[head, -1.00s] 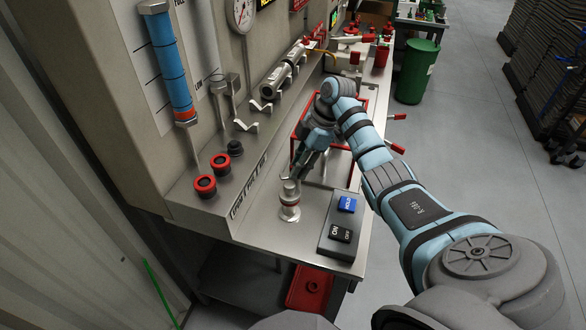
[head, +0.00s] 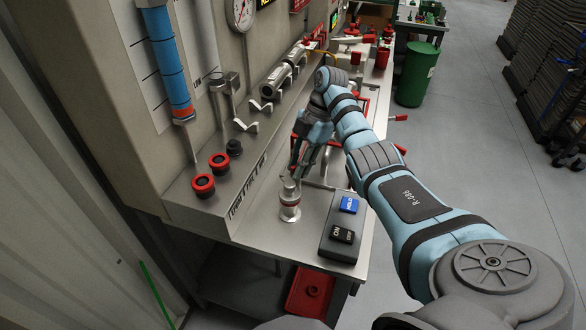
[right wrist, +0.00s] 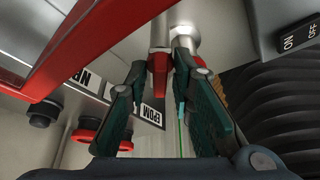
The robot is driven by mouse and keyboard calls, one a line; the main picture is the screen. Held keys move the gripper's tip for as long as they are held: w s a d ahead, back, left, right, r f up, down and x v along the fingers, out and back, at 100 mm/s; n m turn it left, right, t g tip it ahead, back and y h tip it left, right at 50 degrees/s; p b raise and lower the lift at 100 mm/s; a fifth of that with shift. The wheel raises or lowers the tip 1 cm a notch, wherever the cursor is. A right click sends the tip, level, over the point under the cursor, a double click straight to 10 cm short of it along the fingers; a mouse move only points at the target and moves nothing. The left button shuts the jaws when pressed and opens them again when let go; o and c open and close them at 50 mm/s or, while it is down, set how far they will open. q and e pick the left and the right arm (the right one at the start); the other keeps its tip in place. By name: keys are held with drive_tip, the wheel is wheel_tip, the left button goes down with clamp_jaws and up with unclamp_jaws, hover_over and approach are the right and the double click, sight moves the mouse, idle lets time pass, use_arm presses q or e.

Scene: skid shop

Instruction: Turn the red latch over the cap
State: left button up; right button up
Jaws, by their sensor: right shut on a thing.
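The cap (head: 290,193) is a silver metal piece with a knob, standing upright on a fitting with a thin red band at the bench's near end. My right gripper (head: 294,172) is just behind and above the cap. In the right wrist view my right gripper (right wrist: 160,68) has its dark green fingers closed on a small red piece, which I take to be the red latch (right wrist: 158,74). The latch is hidden by the fingers in the head view. Pale metal lies just beyond the fingertips in the wrist view. My left gripper is out of view.
A control box (head: 343,228) with a blue HOLD button and black ON/OFF switch stands right of the cap. Red-ringed knobs (head: 203,186) sit on the ledge at left. A red frame (right wrist: 95,40) stands close to my right gripper.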

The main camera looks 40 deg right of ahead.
drive_tip(key=shift+f+n+g+b, duration=0.3)
drive_tip(key=shift+n+b, duration=0.2)
drive_tip(key=shift+n, duration=0.2)
drive_tip(key=shift+s+r+n, duration=0.1)
drive_tip(key=shift+r+n, duration=0.05)
drive_tip(key=shift+n, duration=0.25)
drive_tip(key=shift+n+g+b, duration=0.4)
drive_tip(key=shift+n+b, duration=0.2)
drive_tip(key=shift+b, duration=0.35)
drive_tip(key=shift+n+b, duration=0.4)
drive_tip(key=shift+b, duration=0.3)
drive_tip(key=o, duration=0.7)
drive_tip(key=shift+r, duration=0.1)
drive_tip(key=shift+c, duration=0.2)
drive_tip(key=shift+s+r, duration=0.1)
drive_tip(key=shift+s, duration=0.05)
